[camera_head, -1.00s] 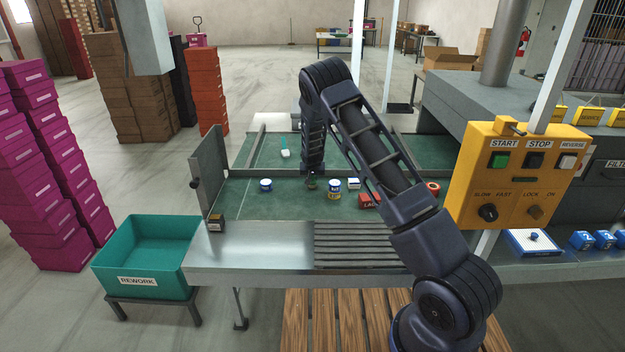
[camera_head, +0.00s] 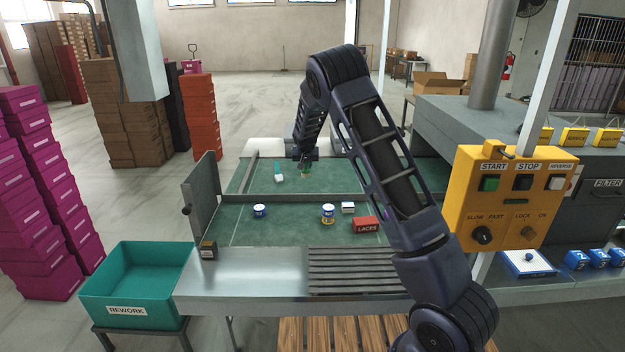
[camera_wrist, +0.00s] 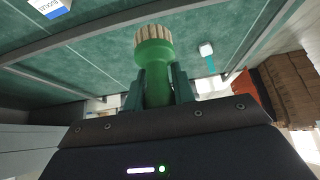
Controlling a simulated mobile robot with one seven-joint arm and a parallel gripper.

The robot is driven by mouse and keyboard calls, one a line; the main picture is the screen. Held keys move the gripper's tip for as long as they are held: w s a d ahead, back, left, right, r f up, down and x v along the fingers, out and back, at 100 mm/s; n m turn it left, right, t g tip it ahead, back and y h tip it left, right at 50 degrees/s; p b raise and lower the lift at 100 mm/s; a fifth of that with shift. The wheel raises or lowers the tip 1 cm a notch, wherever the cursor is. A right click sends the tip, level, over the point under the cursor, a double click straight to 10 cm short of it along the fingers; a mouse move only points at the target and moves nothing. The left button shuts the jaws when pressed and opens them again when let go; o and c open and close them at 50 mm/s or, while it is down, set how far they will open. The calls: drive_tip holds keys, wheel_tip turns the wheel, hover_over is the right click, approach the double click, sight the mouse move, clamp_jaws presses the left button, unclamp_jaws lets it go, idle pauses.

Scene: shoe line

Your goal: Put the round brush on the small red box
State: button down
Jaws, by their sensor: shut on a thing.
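My gripper (camera_head: 306,160) is shut on the round brush (camera_wrist: 155,62). The brush has a green handle and a round head of tan bristles, and in the wrist view its bristles point away from the gripper. In the head view the brush (camera_head: 306,172) is small and partly hidden, in front of the far part of the green table. The small red box (camera_head: 367,225), marked LACES, lies on the near part of the table, to the right of and nearer than my gripper. My gripper is well apart from it.
A teal-handled white brush (camera_head: 279,173) lies on the far lane. A low rail (camera_head: 285,199) divides the lanes.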

drive_tip(key=s+d+r+m+h, duration=0.1)
drive_tip(key=s+d+r, duration=0.15)
drive_tip(key=d, duration=0.55)
drive_tip(key=s+d+r+m, duration=0.1)
drive_tip(key=s+d+r, duration=0.1)
drive_tip(key=s+d, duration=0.35)
drive_tip(key=m, duration=0.1)
hover_over(366, 218)
drive_tip(key=shift+h, duration=0.5)
wheel_tip(366, 218, down, 19)
drive_tip(key=shift+s+f, duration=0.1)
drive_tip(key=c, duration=1.2)
unclamp_jaws()
drive_tip(key=shift+o, duration=0.2)
